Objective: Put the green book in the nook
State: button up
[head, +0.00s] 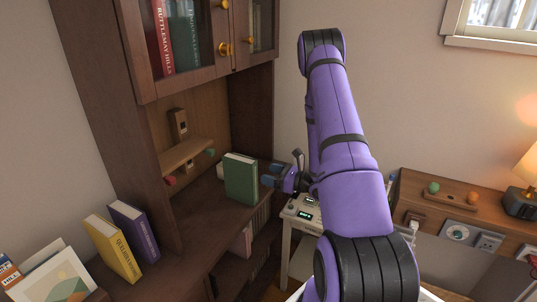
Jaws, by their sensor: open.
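The green book (241,179) stands upright on the counter of the dark wooden cabinet, at the front edge of the nook (196,118), the open recess under the glass doors. My gripper (268,177) is open just right of the book, its blue fingers pointing at the book's right side. I cannot tell whether the fingers touch it. The gripper's far side is partly hidden by its own body.
A small shelf (186,152) with red and green knobs is inside the nook. A yellow book (112,247) and a purple book (134,231) stand on the counter at left. Glass doors (190,35) hang above. A white side table (300,217) stands right of the cabinet.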

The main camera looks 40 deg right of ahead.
jog(key=s+a+r+n+g+y, duration=0.3)
jog(key=a+r+n+g, duration=0.45)
jog(key=a+r, duration=0.35)
jog(key=s+a+r+n+g+y, duration=0.3)
jog(key=a+r+n+g, duration=0.3)
jog(key=a+r+n, duration=0.4)
jog(key=s+a+r+n+t+h, duration=0.1)
jog(key=s+r+n+h, duration=0.5)
jog(key=s, duration=0.3)
jog(key=s+a+r+n+t+h, duration=0.1)
jog(key=s+a+r+n+h, duration=0.1)
jog(key=s+r+n+h, duration=0.5)
jog(key=shift+s, duration=1.4)
jog(key=shift+n, duration=0.25)
